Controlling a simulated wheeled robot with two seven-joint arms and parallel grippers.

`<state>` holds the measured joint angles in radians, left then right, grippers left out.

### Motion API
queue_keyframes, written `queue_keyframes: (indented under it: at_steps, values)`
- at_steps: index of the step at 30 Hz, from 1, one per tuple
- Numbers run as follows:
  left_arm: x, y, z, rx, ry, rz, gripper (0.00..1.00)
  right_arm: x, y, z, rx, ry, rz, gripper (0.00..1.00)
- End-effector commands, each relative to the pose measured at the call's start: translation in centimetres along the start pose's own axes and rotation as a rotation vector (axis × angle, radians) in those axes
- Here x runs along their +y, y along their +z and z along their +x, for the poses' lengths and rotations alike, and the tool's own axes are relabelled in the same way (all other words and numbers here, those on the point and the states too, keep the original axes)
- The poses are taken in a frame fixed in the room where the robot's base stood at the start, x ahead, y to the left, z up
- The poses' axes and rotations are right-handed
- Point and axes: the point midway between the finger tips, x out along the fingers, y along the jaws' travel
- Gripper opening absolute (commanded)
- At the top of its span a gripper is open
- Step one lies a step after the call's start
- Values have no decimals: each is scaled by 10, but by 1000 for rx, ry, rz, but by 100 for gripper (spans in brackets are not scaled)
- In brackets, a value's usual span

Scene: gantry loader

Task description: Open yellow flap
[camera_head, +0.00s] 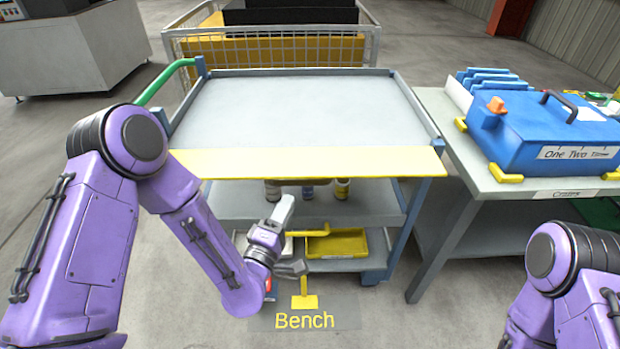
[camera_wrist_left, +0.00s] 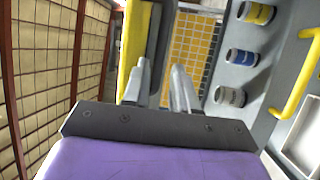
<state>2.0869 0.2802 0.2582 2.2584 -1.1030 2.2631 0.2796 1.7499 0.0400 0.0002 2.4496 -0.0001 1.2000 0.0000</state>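The yellow flap (camera_head: 310,162) is a long flat strip along the front edge of the grey cart top (camera_head: 300,110). Its exact tilt is hard to tell. My left gripper (camera_head: 291,238) is in front of the cart, below the flap's front edge in the picture. Its fingers are apart with nothing seen between them. In the left wrist view the left gripper (camera_wrist_left: 160,85) points at the cart, and one finger overlaps a yellow strip (camera_wrist_left: 134,40) that looks like the flap. Contact cannot be told. My right gripper is out of view; only part of my right arm shows.
Several cans (camera_wrist_left: 242,57) stand on the shelf below the flap. A yellow bin (camera_head: 340,246) is on the lower shelf. A table (camera_head: 470,180) with a blue case (camera_head: 550,135) stands right of the cart. A wire cage (camera_head: 280,50) is behind. Floor at front left is clear.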

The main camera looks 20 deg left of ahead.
Motion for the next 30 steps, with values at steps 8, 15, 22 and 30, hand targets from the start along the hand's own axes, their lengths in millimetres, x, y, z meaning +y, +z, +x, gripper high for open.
queue_keyframes:
  at_steps: [8,15,22,30]
  values:
    - [3,0,59,0,0,2,27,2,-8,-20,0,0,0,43]
    - [0,0,94,0,-3,3,27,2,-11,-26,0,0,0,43]
    - [-1,0,99,-2,-5,3,27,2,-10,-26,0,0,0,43]
    - [-1,0,99,-1,-5,4,0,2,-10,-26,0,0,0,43]
